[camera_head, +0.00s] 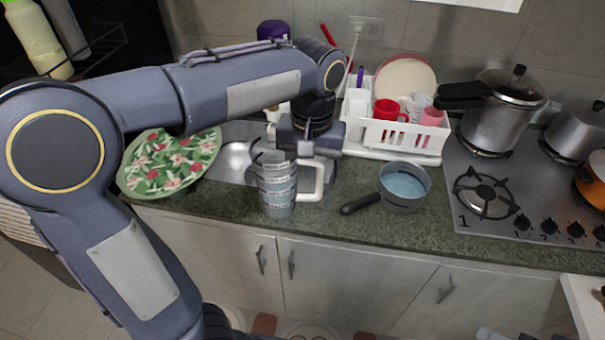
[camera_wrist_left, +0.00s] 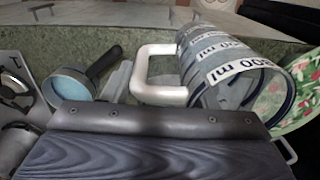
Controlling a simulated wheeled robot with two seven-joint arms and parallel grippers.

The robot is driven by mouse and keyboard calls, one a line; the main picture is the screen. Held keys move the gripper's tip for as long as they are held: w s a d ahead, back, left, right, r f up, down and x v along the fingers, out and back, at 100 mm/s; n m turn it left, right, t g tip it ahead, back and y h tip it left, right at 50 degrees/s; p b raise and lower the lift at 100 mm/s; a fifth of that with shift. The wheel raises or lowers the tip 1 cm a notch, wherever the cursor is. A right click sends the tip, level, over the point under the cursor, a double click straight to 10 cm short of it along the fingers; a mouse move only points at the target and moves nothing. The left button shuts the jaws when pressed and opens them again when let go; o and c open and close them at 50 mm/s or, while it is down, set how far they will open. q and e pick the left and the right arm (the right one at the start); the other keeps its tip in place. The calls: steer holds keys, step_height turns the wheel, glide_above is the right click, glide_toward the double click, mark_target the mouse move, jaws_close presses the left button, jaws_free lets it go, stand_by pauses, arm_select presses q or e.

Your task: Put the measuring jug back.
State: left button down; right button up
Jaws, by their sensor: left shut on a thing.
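The clear measuring jug (camera_head: 277,190) with printed ml bands and a white handle is upright near the counter's front edge. I cannot tell whether its base touches the counter. My left gripper (camera_head: 306,151) reaches down from behind and is shut on the jug at its handle side; the exact contact is partly hidden. In the left wrist view the jug (camera_wrist_left: 222,65) lies across the upper right, its white handle (camera_wrist_left: 148,76) close to the gripper. My right gripper is not in view.
A saucepan with blue contents (camera_head: 404,184) stands right of the jug. A floral plate (camera_head: 150,165) and the sink (camera_head: 236,156) are to the left. Behind is a white dish rack (camera_head: 385,135) with cups. The stove (camera_head: 475,225) with a pressure cooker (camera_head: 497,122) is at right.

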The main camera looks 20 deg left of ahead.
arm_select(q)
steer(key=w+a+f+p, duration=0.1)
steer(key=w+a+f, duration=0.2)
steer(key=w+f, duration=0.3)
step_height(320, 180, down, 4)
steer(key=shift+w+a+f, duration=0.1)
steer(key=shift+w+a, duration=0.05)
steer(key=shift+w, duration=0.25)
steer(key=shift+f, duration=0.2)
steer(key=c, duration=0.6)
jaws_free()
steer(key=shift+o, duration=0.2)
steer(key=shift+r, duration=0.1)
